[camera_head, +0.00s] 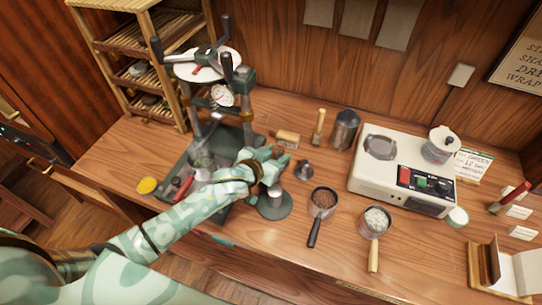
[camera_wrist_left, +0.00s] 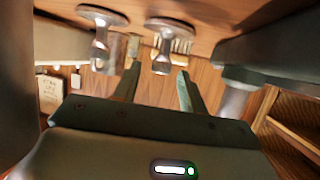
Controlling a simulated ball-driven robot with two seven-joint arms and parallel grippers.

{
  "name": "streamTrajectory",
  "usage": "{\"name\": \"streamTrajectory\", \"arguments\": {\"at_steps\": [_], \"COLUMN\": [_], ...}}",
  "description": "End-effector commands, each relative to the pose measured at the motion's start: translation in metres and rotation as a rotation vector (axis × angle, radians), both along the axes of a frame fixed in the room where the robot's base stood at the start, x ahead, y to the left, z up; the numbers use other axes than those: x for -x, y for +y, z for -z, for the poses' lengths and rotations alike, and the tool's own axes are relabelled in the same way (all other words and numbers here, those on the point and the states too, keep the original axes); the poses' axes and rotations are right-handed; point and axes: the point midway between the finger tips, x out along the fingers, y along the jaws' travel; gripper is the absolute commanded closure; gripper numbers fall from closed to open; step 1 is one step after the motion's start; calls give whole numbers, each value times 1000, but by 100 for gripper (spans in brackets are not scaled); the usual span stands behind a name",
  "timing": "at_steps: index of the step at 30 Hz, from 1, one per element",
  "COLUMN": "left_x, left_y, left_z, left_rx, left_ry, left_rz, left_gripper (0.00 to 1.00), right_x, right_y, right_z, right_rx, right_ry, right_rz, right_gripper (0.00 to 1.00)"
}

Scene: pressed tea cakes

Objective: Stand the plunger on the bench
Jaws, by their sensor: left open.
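A small metal piece with a round base and a knob, which looks like the plunger (camera_head: 304,170), stands upright on the bench (camera_head: 330,260). A similar piece shows between the fingertips in the left wrist view (camera_wrist_left: 163,55), apart from them; I take it for the same one. My left gripper (camera_head: 278,161) is open and empty, just left of the plunger. Its two fingers (camera_wrist_left: 158,82) also show in the left wrist view. A grey-green round base with a metal top (camera_head: 274,205) stands just below my left gripper, partly hidden by it. My right gripper is out of view.
The press (camera_head: 247,90) stands behind my left arm, over a dark tray. Two handled pans (camera_head: 322,202) (camera_head: 376,220) lie to the right.

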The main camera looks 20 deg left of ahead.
Motion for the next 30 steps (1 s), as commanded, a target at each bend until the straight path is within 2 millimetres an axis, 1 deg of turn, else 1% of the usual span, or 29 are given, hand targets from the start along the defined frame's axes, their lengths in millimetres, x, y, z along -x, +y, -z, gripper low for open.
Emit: {"name": "streamTrajectory", "arguments": {"at_steps": [1, 3, 5, 12, 15, 18, 22, 30], "left_x": [7, 7, 19, 70, 87, 100, 108, 109], "left_y": [0, 1, 4, 19, 25, 29, 31, 32], "left_z": [9, -1, -5, -33, -42, -47, -51, -52], "left_rx": [-21, -21, -17, -11, -9, -8, -6, -5], "left_ry": [23, 22, 24, 18, 15, 14, 12, 11], "left_rz": [6, 5, 4, 3, 2, 0, 1, 1], "left_gripper": [58, 58, 58, 58, 58, 58, 58, 58], "right_x": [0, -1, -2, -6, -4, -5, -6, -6], "right_y": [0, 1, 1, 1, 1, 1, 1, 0], "right_z": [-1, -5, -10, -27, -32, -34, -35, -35], "right_rx": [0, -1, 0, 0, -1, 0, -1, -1], "right_ry": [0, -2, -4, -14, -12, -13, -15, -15], "right_rz": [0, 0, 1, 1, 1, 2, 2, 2], "right_gripper": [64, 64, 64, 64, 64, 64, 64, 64]}}
